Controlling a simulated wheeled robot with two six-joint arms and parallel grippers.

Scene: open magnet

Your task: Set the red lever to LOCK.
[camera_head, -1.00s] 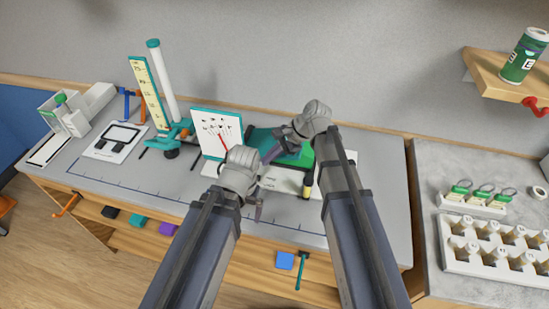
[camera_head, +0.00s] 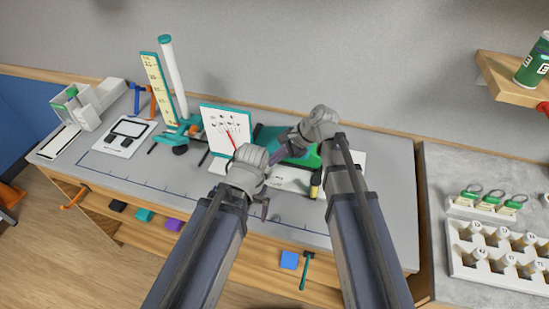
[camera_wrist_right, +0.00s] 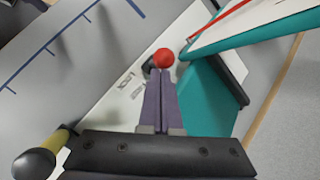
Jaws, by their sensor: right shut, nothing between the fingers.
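The lever's red ball knob (camera_wrist_right: 163,58) shows in the right wrist view, on a short dark arm over a white base plate (camera_wrist_right: 118,92) with printed lettering that seems to read LOCK. My right gripper (camera_wrist_right: 161,74) is shut and empty. Its fingertips are right at the near side of the knob; I cannot tell whether they touch it. In the head view my right gripper (camera_head: 272,168) points down and left over the device, and the knob is hidden there. My left gripper (camera_head: 265,208) hangs in front of the device; its fingers are too small to judge.
A white dial panel (camera_head: 222,128) with a red pointer stands beside the lever, close to my right fingers. A green block (camera_head: 305,158) and a yellow-black handle (camera_head: 316,182) are to the right. The bench front (camera_head: 190,190) is mostly clear.

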